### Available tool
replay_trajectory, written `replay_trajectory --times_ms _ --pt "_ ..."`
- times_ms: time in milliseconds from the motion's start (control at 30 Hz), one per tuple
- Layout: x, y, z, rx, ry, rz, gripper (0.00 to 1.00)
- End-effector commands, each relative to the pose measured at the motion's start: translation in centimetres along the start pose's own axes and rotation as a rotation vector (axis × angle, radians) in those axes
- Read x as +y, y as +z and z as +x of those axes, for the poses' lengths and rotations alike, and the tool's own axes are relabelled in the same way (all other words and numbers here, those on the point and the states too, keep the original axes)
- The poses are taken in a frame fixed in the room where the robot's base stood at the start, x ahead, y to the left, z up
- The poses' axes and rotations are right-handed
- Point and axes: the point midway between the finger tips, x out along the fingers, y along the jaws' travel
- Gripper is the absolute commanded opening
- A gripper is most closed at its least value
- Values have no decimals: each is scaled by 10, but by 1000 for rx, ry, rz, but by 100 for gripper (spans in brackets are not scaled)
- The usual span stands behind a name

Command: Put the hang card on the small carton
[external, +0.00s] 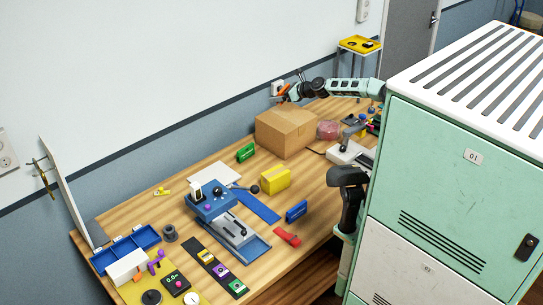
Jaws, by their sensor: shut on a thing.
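The small carton (286,132) is a closed brown cardboard box on the far half of the wooden table, near the wall. My arm reaches in from the right, and my gripper (284,94) is above the carton's back left part, close to the wall. It is shut on a small orange piece, which looks like the hang card (286,89). At this size its outline blends with the fingers, and I cannot tell how it is held. A visible gap separates the gripper from the carton's top.
A yellow box (275,180), a green box (246,153) and a blue box (297,211) stand on the table (325,200). A pink round item (329,130) sits right of the carton. A blue press-like device (228,215) stands nearer. The wall runs close behind.

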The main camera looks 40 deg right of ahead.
Motion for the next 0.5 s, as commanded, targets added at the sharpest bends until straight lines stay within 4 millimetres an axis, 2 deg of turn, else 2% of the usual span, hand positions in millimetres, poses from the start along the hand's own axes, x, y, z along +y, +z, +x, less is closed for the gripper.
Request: replay_trajectory --times_ms 33,167,500 --pt "-7 0 -4 -2 5 -3 69" --pt "-14 2 -10 0 23 -8 69" --pt "-14 -46 9 2 29 -7 69"
